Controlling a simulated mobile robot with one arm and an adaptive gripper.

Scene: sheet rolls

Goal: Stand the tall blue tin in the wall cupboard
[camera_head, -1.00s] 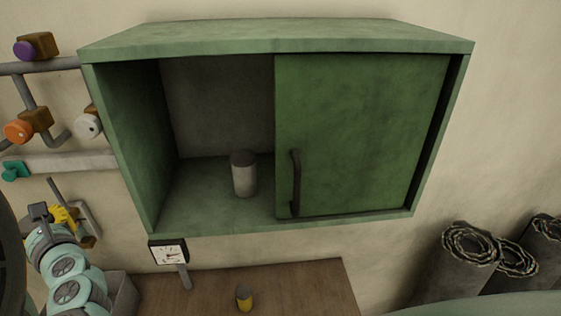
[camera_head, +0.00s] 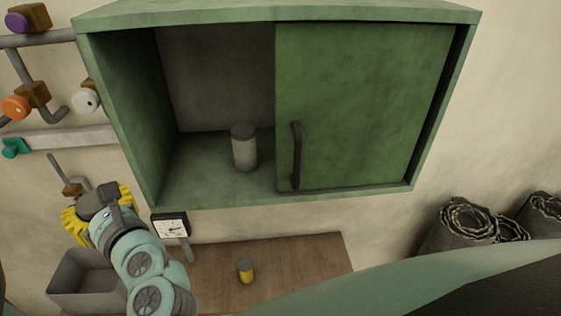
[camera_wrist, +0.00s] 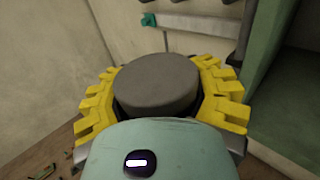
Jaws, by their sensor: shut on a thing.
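My gripper (camera_head: 84,214) is at the lower left in the head view, left of and below the open side of the wall cupboard. In the wrist view its yellow fingers (camera_wrist: 160,95) are shut around a round tin with a dark grey lid (camera_wrist: 158,80). The tin's side is hidden, so I cannot see its colour. The green wall cupboard (camera_head: 205,180) is open on its left half. A green sliding door (camera_head: 360,105) with a dark handle covers the right half. A pale grey tin (camera_head: 245,152) with a darker lid stands inside, near the door's edge.
A small dial (camera_head: 171,226) sits below the cupboard's left corner. A yellow tin (camera_head: 246,270) stands on the wooden table (camera_head: 310,262). A grey bin (camera_head: 75,285) is at lower left, rail knobs (camera_head: 85,101) at left, sheet rolls (camera_head: 465,225) at right. Shelf space left of the grey tin is clear.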

